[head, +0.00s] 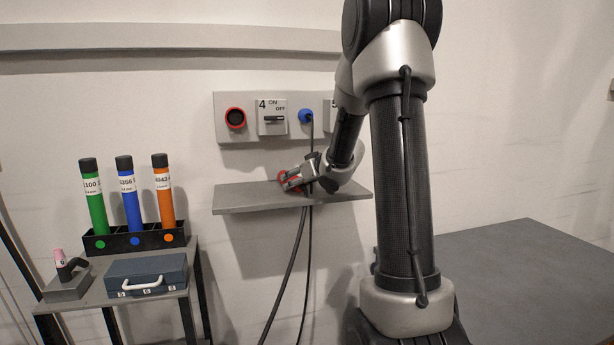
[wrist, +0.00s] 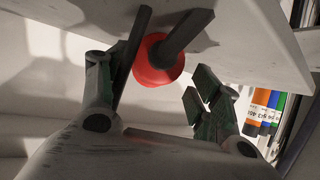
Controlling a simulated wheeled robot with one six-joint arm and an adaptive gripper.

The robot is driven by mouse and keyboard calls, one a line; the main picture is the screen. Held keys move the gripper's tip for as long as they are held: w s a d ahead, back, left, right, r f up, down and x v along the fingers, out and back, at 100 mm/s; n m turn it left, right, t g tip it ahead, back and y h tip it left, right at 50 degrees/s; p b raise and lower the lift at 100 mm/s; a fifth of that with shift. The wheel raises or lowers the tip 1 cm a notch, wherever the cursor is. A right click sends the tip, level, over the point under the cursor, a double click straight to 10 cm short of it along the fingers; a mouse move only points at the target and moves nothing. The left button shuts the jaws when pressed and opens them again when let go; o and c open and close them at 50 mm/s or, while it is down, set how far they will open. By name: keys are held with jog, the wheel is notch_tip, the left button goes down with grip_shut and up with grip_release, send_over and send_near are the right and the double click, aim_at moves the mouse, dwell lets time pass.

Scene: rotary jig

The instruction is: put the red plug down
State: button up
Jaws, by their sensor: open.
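The red plug (head: 289,179) is at the grey wall shelf (head: 240,197), near the middle of its length. In the wrist view the red plug (wrist: 158,60) shows its round red face, with a dark cable running off it. It appears to rest on the shelf. My gripper (head: 291,184) is at the plug above the shelf and partly hides it. In the wrist view my gripper (wrist: 150,85) is open, with one finger on each side of the plug and a gap on the right side. I cannot tell whether the left finger touches the cable beside it.
A panel above the shelf holds a red socket (head: 236,118), a switch marked 4 (head: 272,117) and a blue plug (head: 306,117). Two dark cables hang near the gripper. At left a table carries a tube rack (head: 135,238) and a blue case (head: 147,275). The shelf's left part is clear.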

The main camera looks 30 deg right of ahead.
jog(key=s+r+m+g+h, duration=0.1)
jog(key=s+r+h, duration=0.3)
jog(key=s, duration=0.6)
jog(key=s+r+m+g+h, duration=0.1)
jog(key=s+r+m+h, duration=0.1)
jog(key=s+r, duration=0.6)
jog(key=s+a+f+g+y, duration=0.1)
jog(key=s+a+f+g, duration=0.1)
jog(key=s, duration=0.5)
jog(key=s+a+f+n+g+y, duration=0.1)
jog(key=s+a+f+g+y, duration=0.1)
jog(key=s+a+f, duration=0.3)
jog(key=s+a+f+g+y, duration=0.1)
jog(key=s+a+f+g, duration=0.1)
jog(key=s+a, duration=0.3)
jog(key=s+f, duration=0.1)
jog(key=s, duration=0.3)
jog(key=shift+f+n+y, duration=0.25)
jog(key=shift+n+y, duration=0.05)
jog(key=shift+d, duration=0.1)
